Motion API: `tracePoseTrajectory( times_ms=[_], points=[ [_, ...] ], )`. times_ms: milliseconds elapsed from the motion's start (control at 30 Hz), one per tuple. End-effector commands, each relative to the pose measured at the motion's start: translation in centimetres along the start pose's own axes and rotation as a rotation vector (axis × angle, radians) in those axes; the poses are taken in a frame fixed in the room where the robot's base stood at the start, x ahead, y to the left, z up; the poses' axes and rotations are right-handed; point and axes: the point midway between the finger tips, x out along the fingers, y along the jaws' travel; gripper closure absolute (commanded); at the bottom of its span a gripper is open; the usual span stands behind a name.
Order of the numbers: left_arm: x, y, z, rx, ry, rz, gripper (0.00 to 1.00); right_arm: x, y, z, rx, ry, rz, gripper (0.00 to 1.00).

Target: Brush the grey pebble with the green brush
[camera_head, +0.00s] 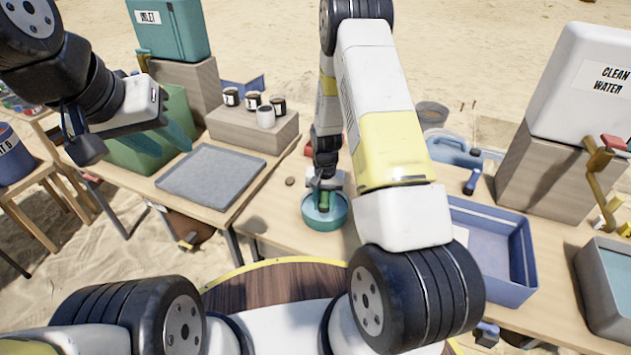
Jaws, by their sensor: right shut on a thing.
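My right gripper (325,190) is shut on the green brush (324,206), pointing down over the round teal bowl (324,222). The brush's lower end is inside the bowl's outline; I cannot tell whether it touches anything there. A small brownish pebble-like lump (290,181) lies on the table, left of the bowl and apart from it. I cannot make out a clearly grey pebble. My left gripper (174,130) hangs at the upper left, in front of the green bin; its jaw gap is unclear.
A grey tray (212,177) lies on the left table, before a block with small jars (252,102). A blue bin (490,285) stands right of my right arm. The white clean water tank (582,85) sits on a block at right.

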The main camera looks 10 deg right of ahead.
Motion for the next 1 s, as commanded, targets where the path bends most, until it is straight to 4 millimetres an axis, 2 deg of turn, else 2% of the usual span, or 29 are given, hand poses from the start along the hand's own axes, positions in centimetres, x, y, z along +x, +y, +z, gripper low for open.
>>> tracePoseTrajectory(
  times_ms=[267,733,1000],
  points=[
    [0.0,0.0,0.0,0.0,0.0,0.0,0.64,-0.1,0.4,-1.5,0.001,0.001,0.0,1.0],
    [0.0,0.0,0.0,0.0,0.0,0.0,0.64,0.0,-0.1,0.5,0.0,0.0,0.001,1.0],
    [0.0,0.0,0.0,0.0,0.0,0.0,0.64,0.0,0.2,-0.6,0.002,0.002,0.0,1.0]
  ],
)
